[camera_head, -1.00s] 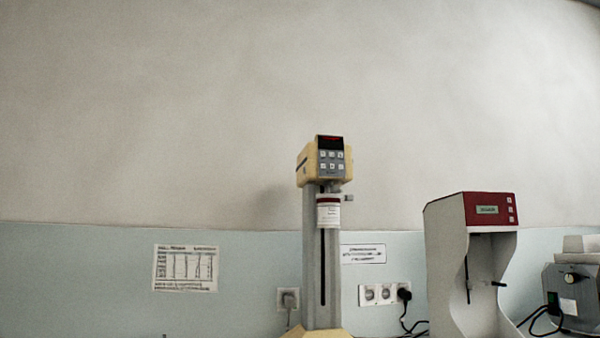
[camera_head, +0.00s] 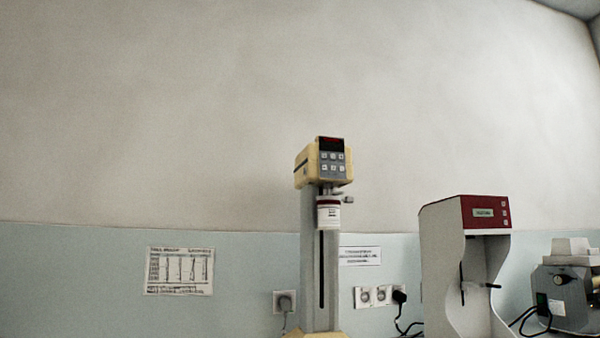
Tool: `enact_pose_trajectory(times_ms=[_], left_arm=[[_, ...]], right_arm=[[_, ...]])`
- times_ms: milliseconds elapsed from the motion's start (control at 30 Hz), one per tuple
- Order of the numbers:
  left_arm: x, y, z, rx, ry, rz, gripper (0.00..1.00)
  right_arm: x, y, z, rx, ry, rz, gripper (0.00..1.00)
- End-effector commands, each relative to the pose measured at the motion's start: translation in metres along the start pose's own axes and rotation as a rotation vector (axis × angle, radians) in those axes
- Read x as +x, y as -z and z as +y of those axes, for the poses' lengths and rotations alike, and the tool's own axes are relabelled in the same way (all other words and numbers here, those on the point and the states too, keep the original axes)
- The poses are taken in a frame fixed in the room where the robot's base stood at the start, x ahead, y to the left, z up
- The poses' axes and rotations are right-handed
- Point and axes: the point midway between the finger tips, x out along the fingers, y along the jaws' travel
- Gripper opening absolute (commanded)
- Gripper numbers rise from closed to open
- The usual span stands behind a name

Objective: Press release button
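A tall instrument (camera_head: 321,270) with a grey column and a cream-yellow head stands at the lower middle of the head view. Its head carries a control panel (camera_head: 333,161) with a dark red-lit display and several small grey buttons. The button labels are too small to read, so I cannot tell which one is the release button. A white container with a red-brown rim (camera_head: 328,213) sits just under the head, at the front of the column. Neither of my grippers is in view.
A white machine with a red top panel (camera_head: 485,212) stands to the right, with small buttons. A grey device (camera_head: 563,295) stands at the far right. Wall sockets (camera_head: 380,296), cables and a paper chart (camera_head: 180,271) are behind. The upper wall is bare.

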Motion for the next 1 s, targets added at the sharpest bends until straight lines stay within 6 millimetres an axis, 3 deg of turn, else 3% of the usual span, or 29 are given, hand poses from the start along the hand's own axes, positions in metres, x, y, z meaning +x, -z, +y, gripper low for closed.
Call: enact_pose_trajectory(times_ms=[333, 1000], left_arm=[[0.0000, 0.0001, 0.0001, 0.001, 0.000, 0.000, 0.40], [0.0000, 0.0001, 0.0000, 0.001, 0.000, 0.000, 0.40]], right_arm=[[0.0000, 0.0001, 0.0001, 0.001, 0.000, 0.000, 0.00], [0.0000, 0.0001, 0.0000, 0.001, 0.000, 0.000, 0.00]])
